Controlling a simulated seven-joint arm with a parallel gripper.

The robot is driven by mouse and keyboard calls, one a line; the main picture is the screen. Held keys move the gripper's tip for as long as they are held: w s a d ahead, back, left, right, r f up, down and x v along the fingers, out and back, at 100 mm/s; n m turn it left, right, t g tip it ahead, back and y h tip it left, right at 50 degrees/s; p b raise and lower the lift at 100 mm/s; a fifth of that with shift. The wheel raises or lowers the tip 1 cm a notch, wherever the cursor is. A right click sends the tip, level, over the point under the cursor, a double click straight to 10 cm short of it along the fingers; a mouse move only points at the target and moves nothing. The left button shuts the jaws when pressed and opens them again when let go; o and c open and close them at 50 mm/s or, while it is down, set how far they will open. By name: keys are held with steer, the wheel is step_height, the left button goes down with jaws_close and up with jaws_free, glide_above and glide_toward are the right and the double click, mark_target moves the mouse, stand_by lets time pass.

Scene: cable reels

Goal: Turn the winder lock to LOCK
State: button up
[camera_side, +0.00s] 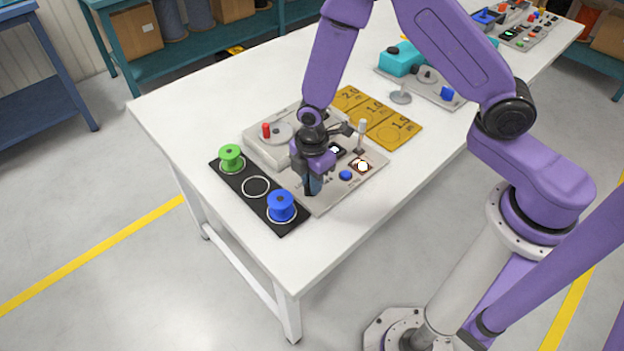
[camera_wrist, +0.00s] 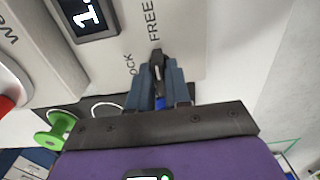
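The winder (camera_side: 270,150) is a light grey unit on a panel in the side view. Its lock lever (camera_wrist: 157,62) is a small dark piece in the wrist view, beside the printed words FREE (camera_wrist: 152,20) and LOCK (camera_wrist: 130,66), whose first letter is hidden. My gripper (camera_side: 313,190) points down at the panel's near edge. In the wrist view, its two blue-grey fingers (camera_wrist: 159,72) stand on either side of the lever, close to it. I cannot tell whether they press on it. Which way the lever points is unclear.
A black mat (camera_side: 232,189) beside the panel holds a green reel (camera_side: 231,156) and a blue reel (camera_side: 281,205), with an empty ring between. A blue button (camera_side: 345,175), a lit switch (camera_side: 362,166) and an upright lever (camera_side: 361,134) stand right of my gripper. Yellow cards (camera_side: 400,131) lie behind.

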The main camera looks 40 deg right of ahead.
jaws_close()
steer(key=n, duration=0.8)
steer(key=shift+n, duration=0.4)
steer(key=n, duration=0.3)
steer(key=shift+n, duration=0.6)
steer(key=n, duration=0.5)
steer(key=o, duration=0.6)
jaws_free()
